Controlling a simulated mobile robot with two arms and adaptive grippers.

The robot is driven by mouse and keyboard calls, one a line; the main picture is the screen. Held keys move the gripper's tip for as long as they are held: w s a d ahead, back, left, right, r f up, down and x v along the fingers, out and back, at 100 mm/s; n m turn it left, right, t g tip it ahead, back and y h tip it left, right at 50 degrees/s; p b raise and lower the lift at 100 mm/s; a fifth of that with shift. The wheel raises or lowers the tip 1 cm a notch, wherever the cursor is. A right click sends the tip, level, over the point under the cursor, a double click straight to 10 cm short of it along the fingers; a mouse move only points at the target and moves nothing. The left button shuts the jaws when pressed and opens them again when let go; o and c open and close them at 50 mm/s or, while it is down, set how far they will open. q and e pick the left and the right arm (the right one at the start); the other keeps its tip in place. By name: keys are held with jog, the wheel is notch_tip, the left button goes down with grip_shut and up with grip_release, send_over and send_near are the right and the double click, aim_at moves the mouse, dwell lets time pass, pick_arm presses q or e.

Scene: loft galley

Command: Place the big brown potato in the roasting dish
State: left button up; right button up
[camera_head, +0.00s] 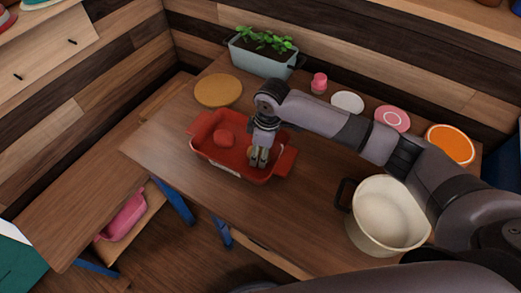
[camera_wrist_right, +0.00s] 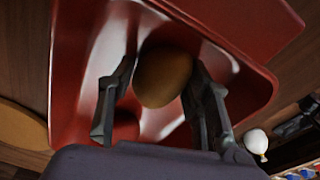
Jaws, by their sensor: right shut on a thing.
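The red roasting dish (camera_head: 230,166) stands on the wooden table, with handles at both ends. A round red item (camera_head: 223,137) lies in its left part. My right gripper (camera_head: 259,156) reaches down into the right part of the dish. Its fingers are shut on the big brown potato (camera_wrist_right: 163,76), which shows between them in the right wrist view, with the red dish wall (camera_wrist_right: 82,60) around it. In the head view the fingers mostly hide the potato. Whether it touches the dish floor I cannot tell. My left gripper is not in view.
A round tan board (camera_head: 218,90) and a planter (camera_head: 262,58) stand behind the dish. A pink jar (camera_head: 319,83), white plate (camera_head: 348,102), pink plate (camera_head: 392,119) and orange plate (camera_head: 450,144) line the back. A cream pot (camera_head: 386,217) is at right. The table's left part is clear.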

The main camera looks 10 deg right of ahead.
jog(key=o, duration=1.2)
jog(key=shift+f, duration=0.1)
notch_tip(320, 180, up, 12)
jog(key=d, duration=0.1)
jog(key=shift+s, duration=0.35)
jog(key=shift+d, duration=0.1)
